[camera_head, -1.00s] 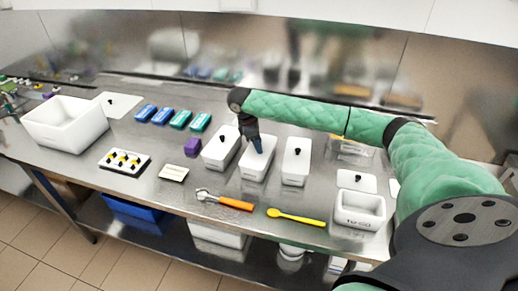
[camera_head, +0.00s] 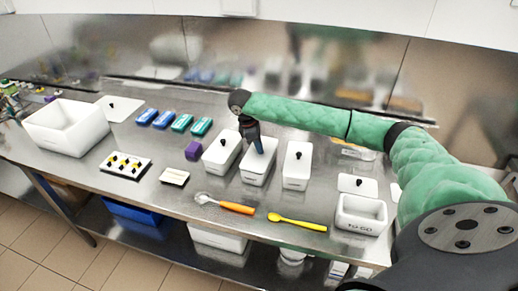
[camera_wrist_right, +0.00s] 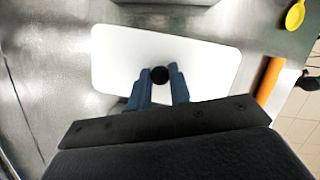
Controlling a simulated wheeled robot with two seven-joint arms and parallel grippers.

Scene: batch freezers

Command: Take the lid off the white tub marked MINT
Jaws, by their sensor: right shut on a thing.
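Three white tubs with black-knobbed white lids stand in a row mid-table: a left tub (camera_head: 219,158), a middle tub (camera_head: 257,176) and a right tub (camera_head: 296,168). Their labels are too small to read, so I cannot tell which is MINT. My right gripper (camera_head: 258,151) points down at the middle tub's lid. In the right wrist view its blue fingers (camera_wrist_right: 160,85) are shut on the black knob (camera_wrist_right: 160,75) of the white lid (camera_wrist_right: 120,58). The lid appears to sit on the tub; any gap beneath it is not visible. My left gripper is out of view.
A large white bin (camera_head: 66,127) is at left, with a flat white lid (camera_head: 119,108) behind it. Blue and teal packs, a purple block (camera_head: 193,149), an orange-handled tool (camera_head: 236,208) and a yellow spoon (camera_head: 297,221) lie around. A TO-GO tub (camera_head: 361,215) stands at right.

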